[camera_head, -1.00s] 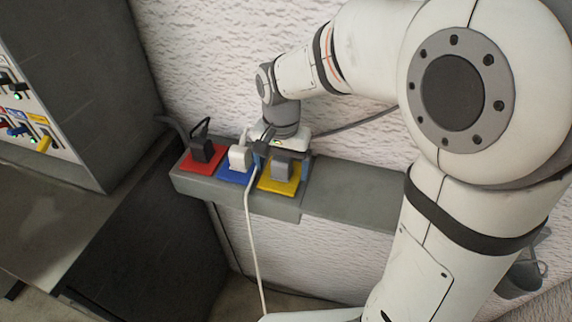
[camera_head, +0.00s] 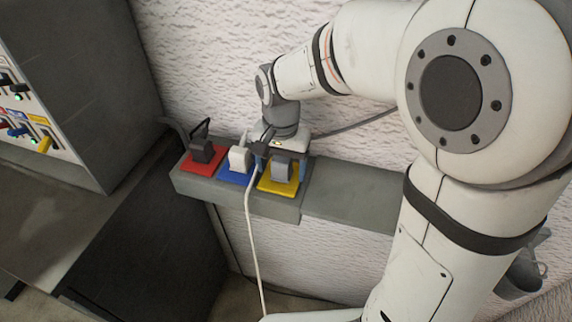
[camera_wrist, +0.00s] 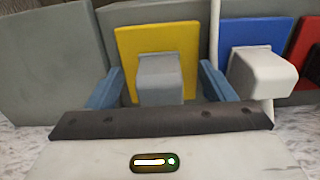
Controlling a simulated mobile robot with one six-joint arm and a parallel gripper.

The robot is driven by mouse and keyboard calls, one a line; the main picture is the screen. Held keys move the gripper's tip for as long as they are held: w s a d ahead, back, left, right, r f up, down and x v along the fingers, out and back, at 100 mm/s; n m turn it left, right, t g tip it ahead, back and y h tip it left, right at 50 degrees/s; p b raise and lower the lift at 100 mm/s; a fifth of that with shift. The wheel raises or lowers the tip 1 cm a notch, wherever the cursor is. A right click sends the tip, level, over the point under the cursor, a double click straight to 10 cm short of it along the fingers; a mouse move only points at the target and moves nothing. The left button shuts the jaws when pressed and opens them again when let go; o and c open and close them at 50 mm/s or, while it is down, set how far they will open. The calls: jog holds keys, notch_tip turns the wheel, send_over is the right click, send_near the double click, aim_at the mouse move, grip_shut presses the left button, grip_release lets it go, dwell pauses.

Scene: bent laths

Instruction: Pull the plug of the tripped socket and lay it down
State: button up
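A grey plug (camera_wrist: 160,80) sits upright in the yellow socket (camera_wrist: 127,45); it also shows in the head view (camera_head: 283,169). My gripper (camera_wrist: 160,88) is over the yellow socket, with one blue finger on each side of the grey plug. Gaps show between the fingers and the plug, so the gripper is open around it. A white plug (camera_wrist: 262,78) with a white cord is in the blue socket (camera_wrist: 238,32). A black plug (camera_head: 203,151) is in the red socket (camera_head: 190,166). Which socket is tripped I cannot tell clearly.
A switch panel (camera_head: 22,118) with coloured levers and green lights stands at the left; the yellow lever (camera_head: 45,144) points down. The grey ledge (camera_head: 350,190) right of the sockets is bare. The white cord (camera_head: 251,235) hangs down in front. A rough white wall is close behind.

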aim_at(281, 159)
grip_shut()
jog(key=shift+r+p, duration=2.3)
jog(key=shift+r, duration=0.75)
